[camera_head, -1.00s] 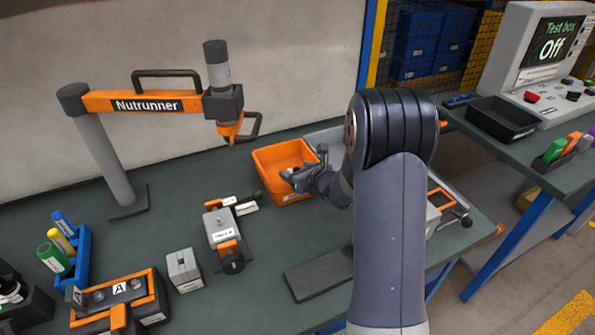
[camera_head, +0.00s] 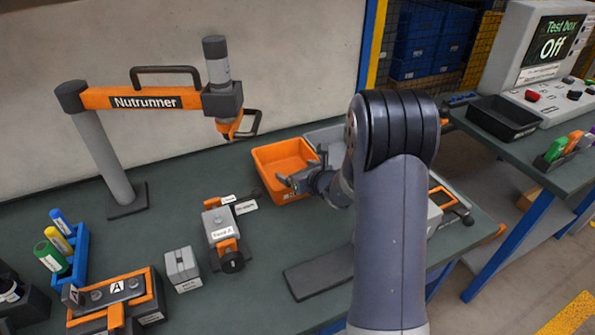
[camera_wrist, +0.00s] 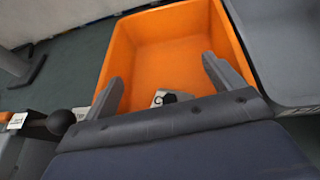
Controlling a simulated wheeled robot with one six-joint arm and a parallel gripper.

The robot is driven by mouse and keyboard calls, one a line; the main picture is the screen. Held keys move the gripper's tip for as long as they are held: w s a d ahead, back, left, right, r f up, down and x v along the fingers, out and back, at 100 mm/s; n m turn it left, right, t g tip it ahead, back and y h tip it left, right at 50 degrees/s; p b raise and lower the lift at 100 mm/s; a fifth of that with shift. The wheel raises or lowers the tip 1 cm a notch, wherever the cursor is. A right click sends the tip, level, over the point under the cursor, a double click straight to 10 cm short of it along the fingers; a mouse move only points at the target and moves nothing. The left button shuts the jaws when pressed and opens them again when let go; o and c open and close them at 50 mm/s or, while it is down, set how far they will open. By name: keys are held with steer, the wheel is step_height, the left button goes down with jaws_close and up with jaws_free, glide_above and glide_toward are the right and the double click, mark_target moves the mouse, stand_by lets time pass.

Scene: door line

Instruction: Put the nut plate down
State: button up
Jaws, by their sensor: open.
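My gripper (camera_head: 297,179) is at the front edge of the orange bin (camera_head: 268,158), its fingers over the bin. In the wrist view my gripper (camera_wrist: 162,80) has its two fingers wide apart with nothing between their tips. The orange bin (camera_wrist: 125,50) lies below and beyond them. A small pale piece with a dark mark (camera_wrist: 172,97) shows low in the bin between the fingers, partly hidden by my gripper. It may be the nut plate, but too little of it shows to be sure.
A grey bin (camera_wrist: 278,45) stands right beside the orange one. The nutrunner (camera_head: 222,90) hangs from its stand behind. A clamp fixture (camera_head: 222,232), a small grey block (camera_head: 182,268) and a dark flat plate (camera_head: 318,274) are on the bench (camera_head: 160,220) in front.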

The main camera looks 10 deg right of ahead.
steer(key=shift+r+p, duration=0.85)
steer(key=shift+p, duration=0.2)
steer(key=b+v, duration=0.1)
steer(key=v, duration=1)
steer(key=shift+s, duration=0.5)
steer(key=shift+d+f, duration=0.1)
steer(key=shift+d, duration=0.05)
steer(key=x, duration=1.2)
steer(key=shift+w+f+b, duration=0.15)
steer(key=shift+f+b, duration=0.2)
steer(key=shift+f, duration=0.15)
steer(key=shift+f+b, duration=0.1)
steer(key=shift+b, duration=0.25)
